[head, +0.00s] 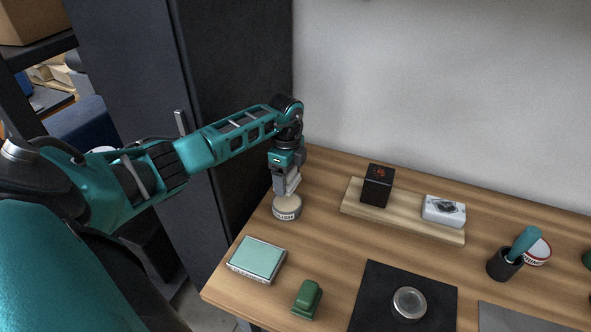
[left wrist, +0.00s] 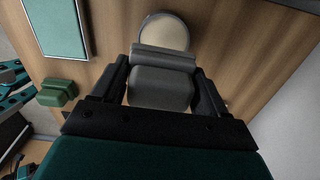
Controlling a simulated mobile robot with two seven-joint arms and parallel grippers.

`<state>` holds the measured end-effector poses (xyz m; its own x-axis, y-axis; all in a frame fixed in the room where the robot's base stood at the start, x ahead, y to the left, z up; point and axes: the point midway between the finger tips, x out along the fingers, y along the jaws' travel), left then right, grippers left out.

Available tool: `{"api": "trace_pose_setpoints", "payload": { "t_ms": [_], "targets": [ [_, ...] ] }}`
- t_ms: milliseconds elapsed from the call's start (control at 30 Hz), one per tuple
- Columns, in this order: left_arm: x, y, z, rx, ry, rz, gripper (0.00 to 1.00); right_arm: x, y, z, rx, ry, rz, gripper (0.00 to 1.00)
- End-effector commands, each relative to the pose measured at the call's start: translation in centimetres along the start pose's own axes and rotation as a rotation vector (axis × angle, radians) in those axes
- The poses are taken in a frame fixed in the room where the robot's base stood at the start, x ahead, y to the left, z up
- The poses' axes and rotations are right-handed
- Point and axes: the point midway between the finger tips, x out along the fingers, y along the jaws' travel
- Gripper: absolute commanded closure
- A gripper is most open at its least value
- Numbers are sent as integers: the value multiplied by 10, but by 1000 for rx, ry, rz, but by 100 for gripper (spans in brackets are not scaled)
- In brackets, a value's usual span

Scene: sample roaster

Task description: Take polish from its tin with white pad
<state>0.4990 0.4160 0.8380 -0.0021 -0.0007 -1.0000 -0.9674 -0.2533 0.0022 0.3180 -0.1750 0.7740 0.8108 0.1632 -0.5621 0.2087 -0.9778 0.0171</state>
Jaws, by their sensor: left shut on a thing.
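My left gripper (head: 287,180) points down at the table's left back part, shut on a pale grey block with a rounded grip, which I take for the white pad (head: 293,184). In the left wrist view the grey pad (left wrist: 160,88) sits between the fingers of my left gripper (left wrist: 162,92). Its underside is hidden. The round polish tin (head: 288,211) stands open right under the pad, with cream-coloured content; it also shows in the left wrist view (left wrist: 164,32). The pad overlaps the tin's edge in the picture; I cannot tell whether they touch. My right gripper is not in view.
A green-topped flat box (head: 258,259) and a green block (head: 307,298) lie in front of the tin. A wooden board (head: 410,222) carries a black box (head: 377,185) and a white box (head: 443,211). A black mat (head: 376,293) holds a round metal piece (head: 409,303). A dark cup (head: 504,265) stands right.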

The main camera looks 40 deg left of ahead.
Motion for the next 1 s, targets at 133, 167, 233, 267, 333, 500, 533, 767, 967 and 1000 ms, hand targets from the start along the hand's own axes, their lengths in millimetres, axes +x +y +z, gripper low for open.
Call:
{"api": "trace_pose_setpoints", "payload": {
  "t_ms": [133,167,233,267,333,500,533,767,967,1000],
  "targets": [
    [1,0,4,-45,0,-1,50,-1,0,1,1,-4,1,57],
    [2,0,4,-50,1,-1,50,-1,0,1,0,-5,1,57],
    [4,0,4,-55,1,-1,50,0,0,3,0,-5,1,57],
    [5,0,4,-55,1,-1,50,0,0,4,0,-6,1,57],
    [9,0,4,-55,1,-1,50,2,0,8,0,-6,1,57],
    [24,0,4,-54,1,-1,50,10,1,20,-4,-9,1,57],
    [27,0,4,-53,1,-1,50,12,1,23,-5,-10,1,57],
    [52,1,3,-52,0,-1,50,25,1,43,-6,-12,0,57],
    [62,0,4,-51,1,-1,50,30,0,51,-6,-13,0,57],
    [62,0,4,-51,1,-1,50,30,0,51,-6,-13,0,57]
  ]
}}
